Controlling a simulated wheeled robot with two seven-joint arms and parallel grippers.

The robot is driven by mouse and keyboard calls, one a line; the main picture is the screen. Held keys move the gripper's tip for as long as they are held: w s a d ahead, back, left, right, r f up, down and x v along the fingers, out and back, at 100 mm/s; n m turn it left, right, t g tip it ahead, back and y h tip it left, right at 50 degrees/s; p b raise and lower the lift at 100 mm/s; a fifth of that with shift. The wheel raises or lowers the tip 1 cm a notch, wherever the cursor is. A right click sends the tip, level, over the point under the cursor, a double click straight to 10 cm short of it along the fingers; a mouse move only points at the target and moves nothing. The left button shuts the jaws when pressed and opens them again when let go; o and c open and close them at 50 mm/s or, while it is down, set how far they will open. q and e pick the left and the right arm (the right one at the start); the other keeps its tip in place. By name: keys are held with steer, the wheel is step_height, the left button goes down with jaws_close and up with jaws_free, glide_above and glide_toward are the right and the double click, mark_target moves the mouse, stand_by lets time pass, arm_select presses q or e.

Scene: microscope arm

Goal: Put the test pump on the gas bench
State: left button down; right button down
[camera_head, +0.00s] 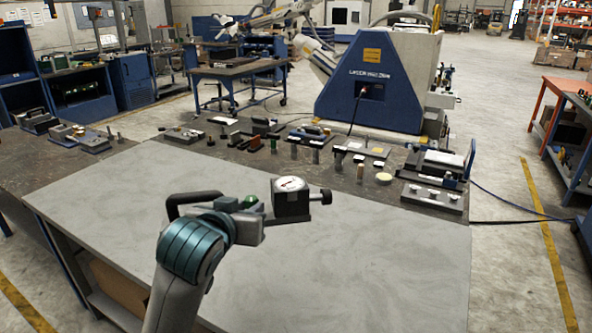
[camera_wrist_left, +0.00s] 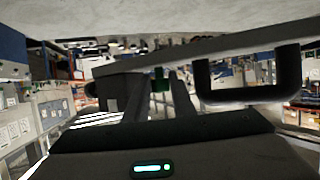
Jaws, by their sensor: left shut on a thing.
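The test pump (camera_head: 291,203) is a dark block with a white round dial on top, a black knob on its right and a black loop handle on its left. My left gripper (camera_head: 247,218) is shut on its middle part, beside a small green piece. In the left wrist view the fingers (camera_wrist_left: 158,100) close on the pump, with its black handle (camera_wrist_left: 252,94) at right and its flat base (camera_wrist_left: 215,53) above them. The pump appears held over the grey bench top (camera_head: 370,255); the exact gap is unclear. My right gripper is not in view.
Several small fittings and instruments, including a grey plate with knobs (camera_head: 432,197), stand along the dark back strip of the bench. More devices (camera_head: 80,137) sit on the dark left section. The grey top is clear around the pump. A blue machine (camera_head: 380,85) stands behind.

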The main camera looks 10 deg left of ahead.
arm_select(q)
steer(key=s+f, duration=0.4)
steer(key=f, duration=0.4)
steer(key=s+f, duration=0.4)
steer(key=f, duration=0.5)
steer(key=shift+s, duration=0.15)
steer(key=shift+d+f, duration=0.1)
steer(key=shift+d, duration=0.05)
